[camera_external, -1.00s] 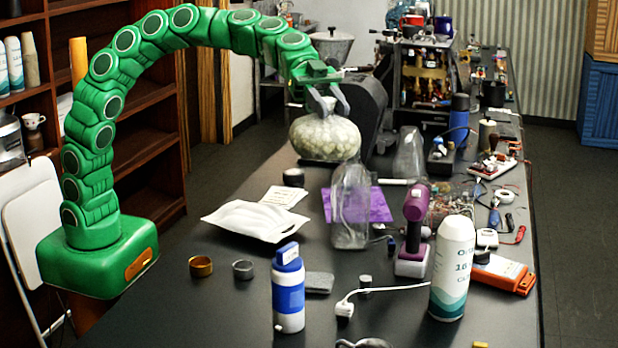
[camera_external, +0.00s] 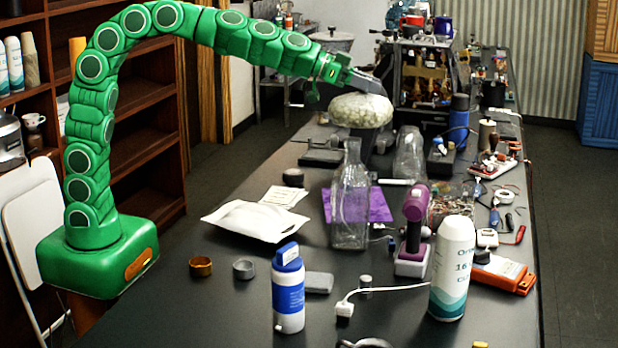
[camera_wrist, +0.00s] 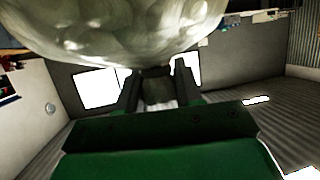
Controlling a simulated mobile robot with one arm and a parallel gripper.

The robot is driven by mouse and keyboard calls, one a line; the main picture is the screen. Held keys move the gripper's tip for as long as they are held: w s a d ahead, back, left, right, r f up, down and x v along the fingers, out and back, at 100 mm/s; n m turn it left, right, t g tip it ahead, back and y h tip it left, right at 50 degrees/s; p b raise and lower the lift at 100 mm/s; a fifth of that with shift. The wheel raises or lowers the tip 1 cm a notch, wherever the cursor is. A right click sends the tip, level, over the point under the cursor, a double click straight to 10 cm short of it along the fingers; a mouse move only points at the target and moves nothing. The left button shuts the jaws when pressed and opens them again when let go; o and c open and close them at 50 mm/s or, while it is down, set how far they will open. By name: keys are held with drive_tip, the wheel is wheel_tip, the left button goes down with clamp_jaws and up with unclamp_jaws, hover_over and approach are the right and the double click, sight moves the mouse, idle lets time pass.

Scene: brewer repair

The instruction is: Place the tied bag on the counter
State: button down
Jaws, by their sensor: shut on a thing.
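The tied bag (camera_external: 360,111) is pale, round and translucent, filled with light pieces. My gripper (camera_external: 374,84) is shut on its top, reaching in from the left at the far part of the dark counter (camera_external: 225,315). The bag appears raised, in front of a dark machine; I cannot tell whether they touch. In the wrist view the bag (camera_wrist: 120,30) fills the top, beyond the gripper fingers (camera_wrist: 158,85). The exact grip on its neck is hard to make out.
A clear bottle (camera_external: 350,215) stands by a purple sheet (camera_external: 378,205). A flat dark device (camera_external: 322,157) lies below and left of the bag. A white pouch (camera_external: 250,221) lies at left.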

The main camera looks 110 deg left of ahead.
drive_tip(key=s+a+f+n+g+y, duration=0.4)
drive_tip(key=s+a+f+n+y, duration=0.15)
drive_tip(key=s+a, duration=0.3)
drive_tip(key=s+a+f+n+g+y, duration=0.3)
drive_tip(key=s+a+f+n+y, duration=0.3)
drive_tip(key=a, duration=0.4)
drive_tip(key=s+a+f+n+g, duration=0.2)
drive_tip(key=s+g, duration=0.2)
drive_tip(key=s, duration=0.4)
drive_tip(key=s+a+f+n+g, duration=0.2)
drive_tip(key=s+n+g, duration=0.1)
drive_tip(key=s, duration=0.4)
drive_tip(key=w+a+f, duration=0.8)
drive_tip(key=w+f, duration=0.2)
drive_tip(key=f, duration=0.3)
drive_tip(key=shift+a, duration=0.35)
drive_tip(key=shift+w+m, duration=0.1)
drive_tip(key=shift+m, duration=0.15)
